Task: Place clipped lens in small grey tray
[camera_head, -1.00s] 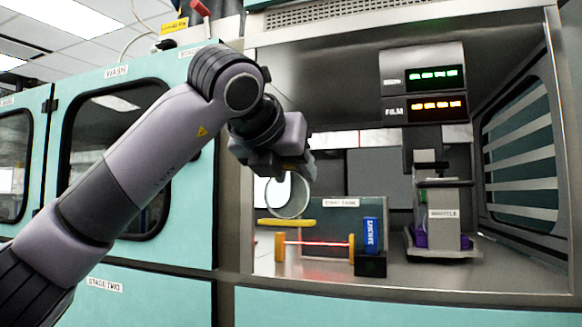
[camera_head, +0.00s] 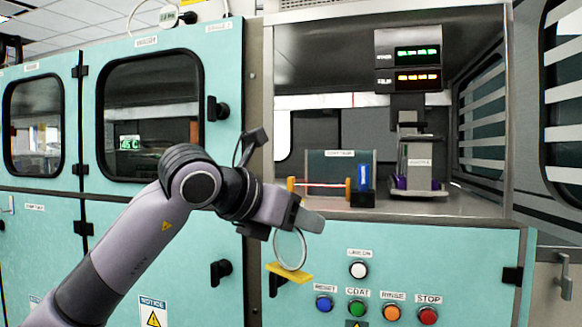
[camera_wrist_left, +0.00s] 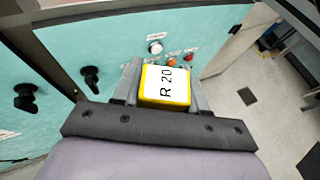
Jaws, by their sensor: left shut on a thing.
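The clipped lens (camera_head: 290,249) is a clear round disc with a thin pale rim. It hangs upright below my left gripper (camera_head: 298,222) in the head view, in front of the teal cabinet. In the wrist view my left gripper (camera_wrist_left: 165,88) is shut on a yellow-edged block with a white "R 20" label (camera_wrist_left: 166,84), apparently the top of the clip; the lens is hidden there. I cannot make out a small grey tray in either view. My right gripper is not in view.
An open bay (camera_head: 440,205) behind holds a yellow-ended roller stand (camera_head: 320,186), a blue item (camera_head: 364,178) and a grey machine (camera_head: 417,165) under lit displays (camera_head: 416,52). Cabinet doors with black handles (camera_head: 221,270) and a push-button panel (camera_head: 357,304) stand near the arm.

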